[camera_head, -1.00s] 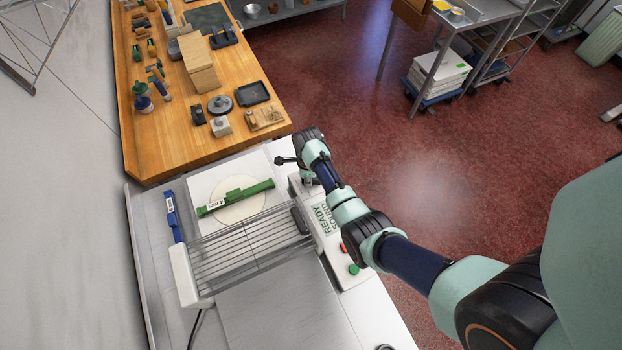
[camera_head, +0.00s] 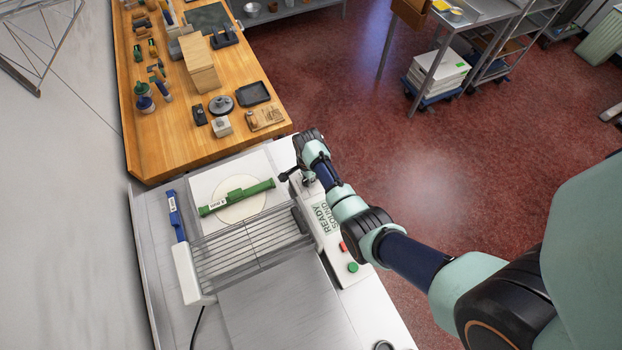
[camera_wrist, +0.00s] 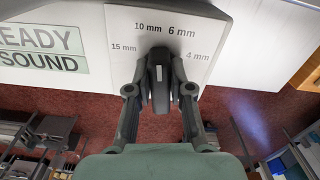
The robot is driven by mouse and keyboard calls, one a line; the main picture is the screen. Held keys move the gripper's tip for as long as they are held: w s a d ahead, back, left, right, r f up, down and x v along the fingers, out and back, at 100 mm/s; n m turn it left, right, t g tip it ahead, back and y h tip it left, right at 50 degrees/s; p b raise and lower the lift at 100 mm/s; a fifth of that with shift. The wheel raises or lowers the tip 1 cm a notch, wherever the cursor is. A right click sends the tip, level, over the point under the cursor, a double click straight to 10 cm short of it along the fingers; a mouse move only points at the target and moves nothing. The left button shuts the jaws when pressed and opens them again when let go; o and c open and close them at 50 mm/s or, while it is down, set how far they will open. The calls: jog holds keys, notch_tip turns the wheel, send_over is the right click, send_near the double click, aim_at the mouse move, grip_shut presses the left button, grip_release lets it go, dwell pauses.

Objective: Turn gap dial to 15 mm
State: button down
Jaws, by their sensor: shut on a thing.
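The gap dial is a dark grey pointer knob (camera_wrist: 158,62) on a pale plate (camera_wrist: 122,22) marked 15 mm, 10 mm, 6 mm and 4 mm from left to right. In the wrist view the knob's upper end lies between the 10 mm and 6 mm marks. My gripper (camera_wrist: 159,90) has one finger on each side of the knob and is shut on it. In the head view my gripper (camera_head: 290,174) is at the machine's right end, and the dial itself is hard to make out there.
The white machine has a READY SOUND label (camera_head: 325,217), a red button (camera_head: 343,246), a green button (camera_head: 352,267) and a wire guard (camera_head: 245,249). A green gauge (camera_head: 237,197) lies on a round dough sheet. A wooden bench (camera_head: 170,135) with tools stands behind.

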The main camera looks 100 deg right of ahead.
jog(key=shift+n, duration=0.7)
jog(key=n, duration=0.3)
jog(key=shift+p, duration=0.3)
jog(key=c, duration=1)
grip_release()
jog(key=shift+o, duration=0.2)
jog(key=shift+r, duration=0.15)
notch_tip(320, 180, up, 5)
jog(key=p, duration=0.4)
jog(key=shift+f+p, duration=0.2)
jog(key=shift+p, duration=0.15)
jog(key=shift+r, duration=0.6)
